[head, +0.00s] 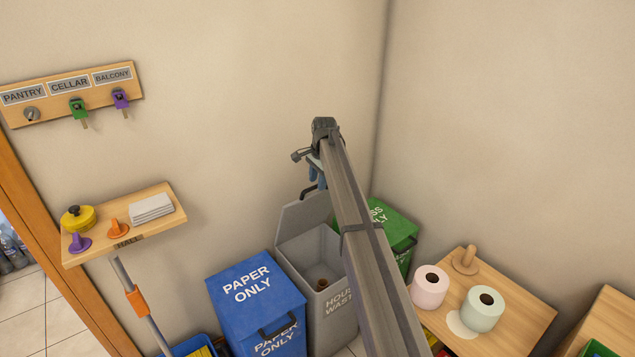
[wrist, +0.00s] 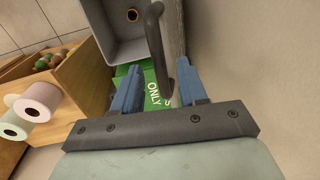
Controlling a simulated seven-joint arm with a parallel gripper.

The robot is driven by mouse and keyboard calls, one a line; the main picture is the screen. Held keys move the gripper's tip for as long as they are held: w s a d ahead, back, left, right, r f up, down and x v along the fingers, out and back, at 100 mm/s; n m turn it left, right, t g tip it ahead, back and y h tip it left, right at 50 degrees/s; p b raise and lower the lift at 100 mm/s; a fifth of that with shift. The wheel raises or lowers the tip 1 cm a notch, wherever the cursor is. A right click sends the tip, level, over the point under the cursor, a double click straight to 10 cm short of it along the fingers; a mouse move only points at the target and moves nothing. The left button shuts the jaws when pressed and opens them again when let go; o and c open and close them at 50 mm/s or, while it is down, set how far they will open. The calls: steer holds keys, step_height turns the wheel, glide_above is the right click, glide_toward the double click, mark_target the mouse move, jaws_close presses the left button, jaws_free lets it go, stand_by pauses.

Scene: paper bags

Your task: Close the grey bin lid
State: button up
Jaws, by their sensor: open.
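The grey bin (head: 318,290), lettered as household waste, stands open between the blue and green bins. Its lid (head: 300,216) is raised and tilts back toward the wall. In the wrist view the bin's open inside (wrist: 113,25) is at the top, with a small brown thing in it. The lid (wrist: 173,30) shows nearly edge-on, with its dark handle (wrist: 155,35). My gripper (head: 316,175) is above the lid's upper edge. In the wrist view my gripper (wrist: 159,65) is open, its blue fingers on either side of the handle. I cannot tell whether either finger touches it.
The blue paper bin (head: 245,300) stands to the left, and the green bin (head: 400,225) is behind to the right. A wooden cabinet (head: 520,310) with paper rolls is at the right. A small wooden shelf (head: 168,212) and a key board (head: 52,92) hang on the left wall.

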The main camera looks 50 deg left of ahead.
steer(key=shift+a+f, duration=0.1)
steer(key=shift+f, duration=0.4)
steer(key=shift+c, duration=0.2)
jaws_close()
